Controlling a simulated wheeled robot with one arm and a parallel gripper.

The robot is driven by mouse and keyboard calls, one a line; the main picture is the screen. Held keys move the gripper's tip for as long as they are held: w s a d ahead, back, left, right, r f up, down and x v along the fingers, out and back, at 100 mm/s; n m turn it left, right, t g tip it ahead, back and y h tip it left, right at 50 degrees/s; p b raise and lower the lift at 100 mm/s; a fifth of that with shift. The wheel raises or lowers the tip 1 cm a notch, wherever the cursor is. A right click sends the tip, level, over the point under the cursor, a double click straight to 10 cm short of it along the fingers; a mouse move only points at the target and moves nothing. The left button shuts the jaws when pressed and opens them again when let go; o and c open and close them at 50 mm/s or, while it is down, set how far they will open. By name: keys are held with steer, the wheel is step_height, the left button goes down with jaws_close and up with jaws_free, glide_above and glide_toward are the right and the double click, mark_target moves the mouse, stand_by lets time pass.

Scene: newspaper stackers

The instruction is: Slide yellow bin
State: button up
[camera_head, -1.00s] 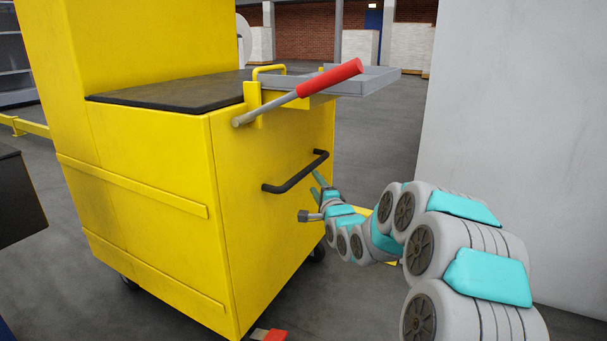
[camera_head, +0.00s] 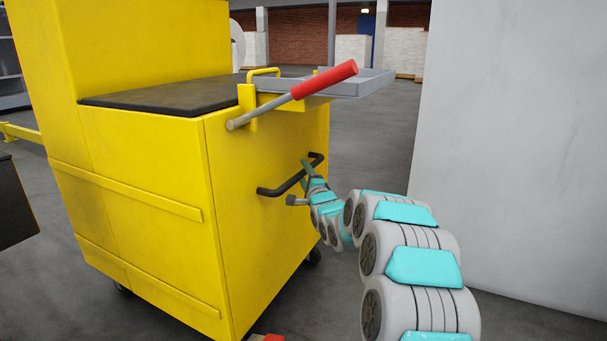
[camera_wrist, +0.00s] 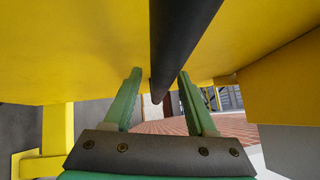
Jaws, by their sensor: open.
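The yellow bin (camera_head: 265,215) is a tall wheeled cart with a dark top on the left of the head view. A black bar handle (camera_head: 283,186) is fixed on its near right face. My gripper (camera_head: 306,168) is at the right part of this handle. In the wrist view my gripper (camera_wrist: 160,88) has its two green fingers apart. The black handle (camera_wrist: 178,40) runs between and beyond them, with a finger on each side. Whether either finger touches the bar cannot be told.
A lever with a red grip (camera_head: 325,79) and a grey tray (camera_head: 350,82) stick out above the handle. A white wall panel (camera_head: 515,150) stands on the right. A dark box (camera_head: 12,205) is at the left edge. Grey floor (camera_head: 375,140) lies open behind the bin.

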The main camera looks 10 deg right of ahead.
steer(key=shift+w, duration=0.1)
steer(key=shift+c, duration=0.2)
jaws_close()
stand_by(1.3)
